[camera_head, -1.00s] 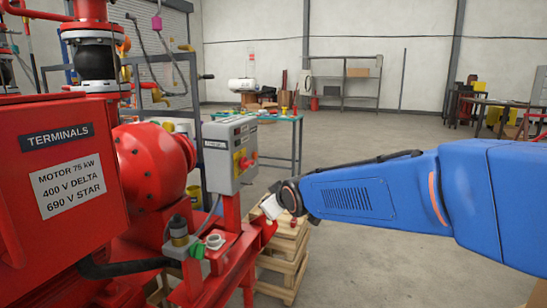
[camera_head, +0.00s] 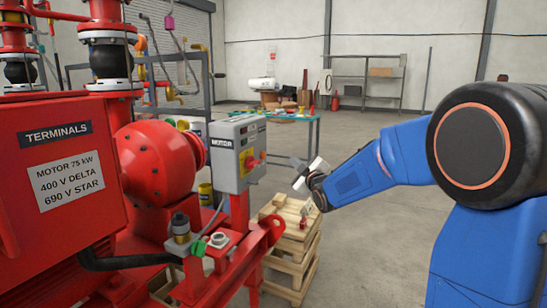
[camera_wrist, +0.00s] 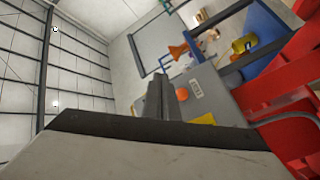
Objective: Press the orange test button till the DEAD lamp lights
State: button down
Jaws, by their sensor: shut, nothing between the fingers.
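The grey MOTOR box (camera_head: 237,152) stands on the red skid, with a yellow plate and red switch (camera_head: 246,163) on its front. A small orange spot (camera_head: 263,155) on its right edge looks like the test button. In the wrist view a round orange button (camera_wrist: 182,94) shows on a grey face beside a white label (camera_wrist: 196,88), just right of my fingertips. My gripper (camera_wrist: 160,82) is shut and empty. In the head view it is right of the box, apart from it. I cannot make out the DEAD lamp or whether it is lit.
The red terminals box (camera_head: 60,160) fills the left. Stacked wooden pallets (camera_head: 290,258) stand below my gripper, with a small red and white item (camera_head: 304,215) on top. The floor beyond is open.

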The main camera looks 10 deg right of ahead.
aim_at(263, 155)
jog(key=shift+d, duration=0.1)
dwell(0.3)
jog(key=w+a, duration=0.5)
jog(key=a, duration=0.2)
jog(key=shift+w, duration=0.15)
jog(key=shift+a, duration=0.25)
dwell(2.1)
jog(key=shift+w+a, duration=0.2)
jog(key=shift+w, duration=0.05)
jog(key=shift+w+a, duration=0.25)
jog(key=shift+a, duration=0.1)
dwell(0.9)
jog(key=shift+s+d, duration=0.1)
dwell(0.3)
jog(key=shift+s+d, duration=0.45)
jog(key=shift+d, duration=0.15)
